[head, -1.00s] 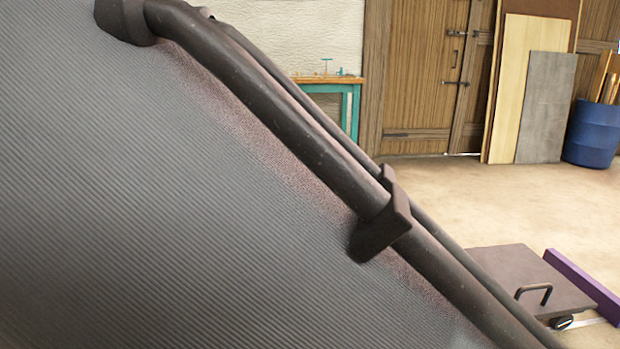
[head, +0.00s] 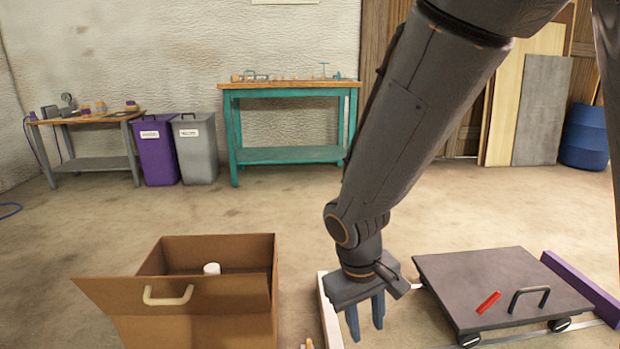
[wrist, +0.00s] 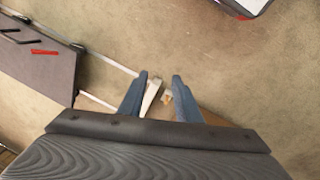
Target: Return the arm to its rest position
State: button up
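My arm hangs down through the right half of the head view, bent at the wrist. In the wrist view my gripper (wrist: 160,78) shows two blue-grey fingers spread apart with a clear gap. Nothing is held between them; floor, a pale strip and a small tan piece show beyond.
An open cardboard box (head: 215,310) with a white cylinder inside stands at left. A dark platform (head: 460,270) carries a red piece (head: 488,302) and a handle. A purple beam (head: 582,290) lies at right. A teal bench (head: 290,155) and bins stand behind, beyond open floor.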

jog(key=d+r+m+t+y, duration=0.2)
jog(key=d+r+m, duration=0.15)
jog(key=d, duration=0.55)
jog(key=s+a+r+n+g+y, duration=0.1)
jog(key=s+a+r+n+g, duration=0.15)
jog(key=s+a, duration=0.65)
jog(key=s+a+r+n+g, duration=0.1)
jog(key=s+a+r+n, duration=0.3)
jog(key=a, duration=0.8)
jog(key=s+d+r+m+p, duration=0.1)
jog(key=d+r+m+p, duration=0.2)
jog(key=d+r+p, duration=0.7)
jog(key=d+r+m+h+p, duration=0.1)
jog(key=d+r+m+p, duration=0.3)
jog(key=d+r+p, duration=0.6)
notch_tip(320, 180, up, 4)
jog(key=p, duration=1.2)
jog(key=shift+s+d+r, duration=0.2)
jog(key=shift+s+d, duration=0.05)
jog(key=shift+s, duration=0.15)
